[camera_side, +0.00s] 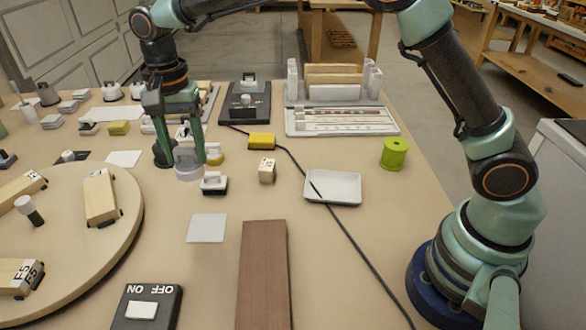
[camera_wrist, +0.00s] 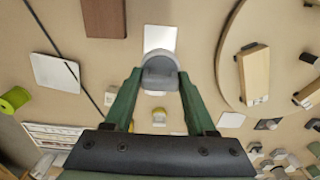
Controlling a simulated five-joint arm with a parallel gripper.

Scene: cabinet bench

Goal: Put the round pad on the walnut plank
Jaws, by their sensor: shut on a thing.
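The round pad (camera_side: 188,172) is a pale grey disc with a raised grip on top, left of centre in the side view. My gripper (camera_side: 186,158) points down and is shut on it. In the wrist view the pad (camera_wrist: 160,75) sits between the green fingertips (camera_wrist: 159,76). I cannot tell whether it touches the table. The walnut plank (camera_side: 263,275) is a long, flat, dark brown board at the front middle with a bare top. It also shows in the wrist view (camera_wrist: 104,17), at the upper left, cut off by the frame edge.
A pale square tile (camera_side: 207,228) lies between pad and plank. A white tray (camera_side: 333,188), a black cable (camera_side: 345,235) and a green spool (camera_side: 394,153) are to the right. A round wooden board (camera_side: 130,222) is left. Small blocks stand near the gripper.

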